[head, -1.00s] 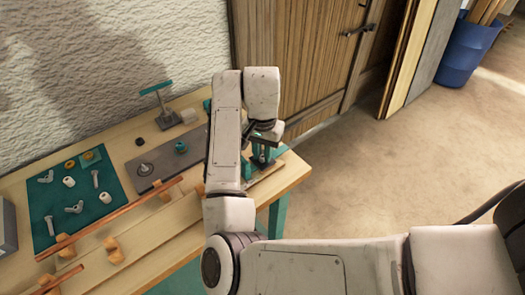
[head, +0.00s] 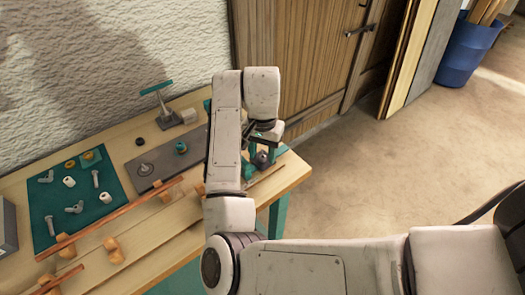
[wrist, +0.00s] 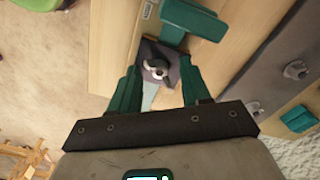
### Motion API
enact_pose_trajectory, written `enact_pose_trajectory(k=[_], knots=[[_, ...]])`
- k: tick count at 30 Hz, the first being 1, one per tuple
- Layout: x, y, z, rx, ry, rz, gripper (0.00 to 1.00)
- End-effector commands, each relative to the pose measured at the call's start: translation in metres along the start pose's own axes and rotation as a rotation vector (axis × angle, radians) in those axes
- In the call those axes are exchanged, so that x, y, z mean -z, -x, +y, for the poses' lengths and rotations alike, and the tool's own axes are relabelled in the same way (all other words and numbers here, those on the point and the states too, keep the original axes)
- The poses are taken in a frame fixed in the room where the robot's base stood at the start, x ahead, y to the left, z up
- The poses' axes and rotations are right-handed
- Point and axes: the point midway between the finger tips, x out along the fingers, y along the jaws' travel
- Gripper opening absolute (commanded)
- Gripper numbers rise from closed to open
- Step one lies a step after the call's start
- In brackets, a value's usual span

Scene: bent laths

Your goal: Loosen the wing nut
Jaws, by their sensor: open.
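The wing nut (wrist: 157,70) is grey and sits on a dark plate (wrist: 152,50) on the bench, seen in the wrist view. My gripper (wrist: 160,78) is open, with one teal finger on each side of the wing nut. I see gaps between the fingers and the nut, and cannot tell if they touch lower down. In the head view my gripper (head: 262,155) is over the bench's right end, with a dark grey rounded shape between its fingers. My arm hides part of that area.
A teal bar (wrist: 195,17) lies close beyond the fingers. A teal mat (head: 85,195) holds loose bolts, nuts and washers. A grey plate (head: 165,158) carries a knob and a fastener. Copper-coloured laths (head: 110,216) run along wooden blocks.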

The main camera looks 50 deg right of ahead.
Motion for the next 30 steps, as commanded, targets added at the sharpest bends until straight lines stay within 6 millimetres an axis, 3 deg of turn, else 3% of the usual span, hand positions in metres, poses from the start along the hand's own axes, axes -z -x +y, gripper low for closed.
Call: enact_pose_trajectory(k=[7,21,30], knots=[[0.0,0.013,0.0,0.002,-0.002,0.001,0.47],[0.0,0.095,-0.001,0.004,-0.002,0.0,0.47],[0.0,0.108,0.0,0.0,-0.001,0.0,0.47]])
